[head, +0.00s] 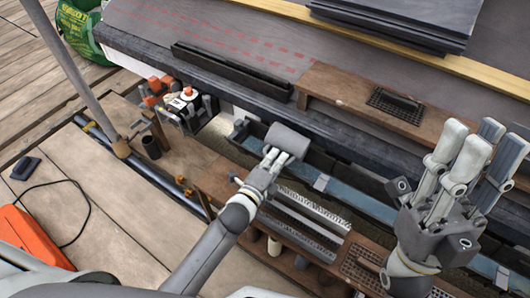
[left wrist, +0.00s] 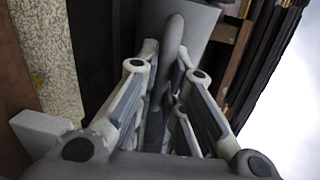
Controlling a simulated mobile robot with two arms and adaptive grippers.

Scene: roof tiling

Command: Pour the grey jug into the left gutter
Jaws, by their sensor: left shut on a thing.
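The grey jug (head: 288,138) is in my left gripper (head: 276,160), over the long dark gutter (head: 345,193) in the head view. The jug looks tipped over toward the gutter; its mouth and any contents are hidden. In the left wrist view the fingers (left wrist: 170,95) close around the jug's handle (left wrist: 173,42), with the grey jug body (left wrist: 197,18) beyond. I cannot tell whether anything flows from it. My right gripper (head: 478,160) is open and empty at the right, fingers pointing up.
A wooden bench edge with a slotted metal rack (head: 312,213) lies in front of the gutter. A dark empty tray (head: 232,68) and a brown wooden board (head: 350,100) lie on the roof slope behind. Slates (head: 400,20) are stacked at the top. An orange case (head: 30,240) stands left.

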